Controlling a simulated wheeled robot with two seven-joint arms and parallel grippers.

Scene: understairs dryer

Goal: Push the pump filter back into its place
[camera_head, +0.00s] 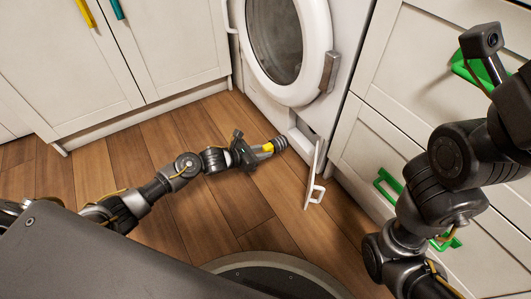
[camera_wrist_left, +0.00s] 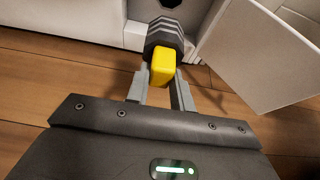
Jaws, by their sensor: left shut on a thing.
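The pump filter (camera_head: 279,144) is a dark grey ribbed cylinder with a yellow grip. My left gripper (camera_head: 265,149) is shut on its yellow grip and holds it above the wooden floor, in front of the lower front of the dryer (camera_head: 282,110). In the left wrist view the yellow grip of the filter (camera_wrist_left: 163,64) sits between the two fingers of the left gripper (camera_wrist_left: 160,85), with the dark end pointing away toward the machine. A small white flap door (camera_head: 315,178) stands open to the right of the filter. The filter's opening is dark and only partly visible. My right gripper is out of view.
The open flap also fills the right of the left wrist view (camera_wrist_left: 258,55). White drawers (camera_head: 385,130) with green handles stand on the right. White cupboards (camera_head: 140,60) stand at the left. The wooden floor (camera_head: 215,210) around my left arm is clear.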

